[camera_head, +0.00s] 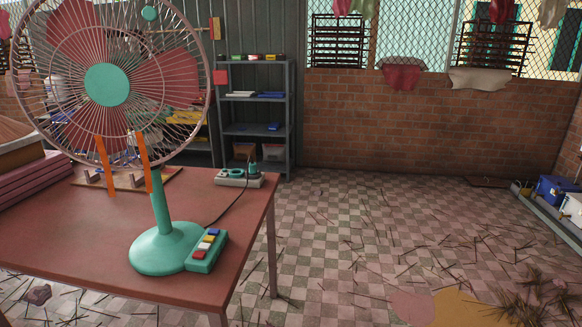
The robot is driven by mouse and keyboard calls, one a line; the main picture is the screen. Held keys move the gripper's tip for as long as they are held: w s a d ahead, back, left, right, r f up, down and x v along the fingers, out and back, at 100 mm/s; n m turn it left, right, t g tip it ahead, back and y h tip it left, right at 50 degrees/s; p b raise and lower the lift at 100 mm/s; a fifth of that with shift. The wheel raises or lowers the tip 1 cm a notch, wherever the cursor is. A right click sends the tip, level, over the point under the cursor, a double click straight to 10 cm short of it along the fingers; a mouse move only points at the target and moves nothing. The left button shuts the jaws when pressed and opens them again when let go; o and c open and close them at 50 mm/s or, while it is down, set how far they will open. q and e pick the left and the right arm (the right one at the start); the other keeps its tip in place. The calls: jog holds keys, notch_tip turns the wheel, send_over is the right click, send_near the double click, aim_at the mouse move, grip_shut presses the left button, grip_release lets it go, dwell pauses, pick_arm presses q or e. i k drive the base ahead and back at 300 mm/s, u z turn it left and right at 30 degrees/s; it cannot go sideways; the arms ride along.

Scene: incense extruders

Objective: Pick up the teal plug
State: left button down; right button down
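A small teal plug (252,167) stands upright at the right end of a pale power strip (230,183). The strip lies near the far right corner of the red table (90,235). A dark cord runs from the strip's right end towards the base of the teal fan (163,250). The plug is small here, and I cannot tell how firmly it sits in the strip. Neither of my grippers shows in the head view.
The fan, with its wide wire cage (180,45), stands on the table in front of the strip. A grey metal shelf (289,120) stands behind. Right of the table, the checkered floor (370,230) is mostly open, with scattered thin sticks (530,290).

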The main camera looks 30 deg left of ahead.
aim_at(252, 166)
jog(key=u, duration=0.25)
jog(key=k, duration=1.3)
jog(key=z, duration=0.9)
jog(key=i, duration=0.9)
jog(key=u, duration=0.5)
jog(key=i, duration=2.35)
jog(key=u, duration=0.65)
jog(key=i, duration=1.2)
jog(key=u, duration=0.55)
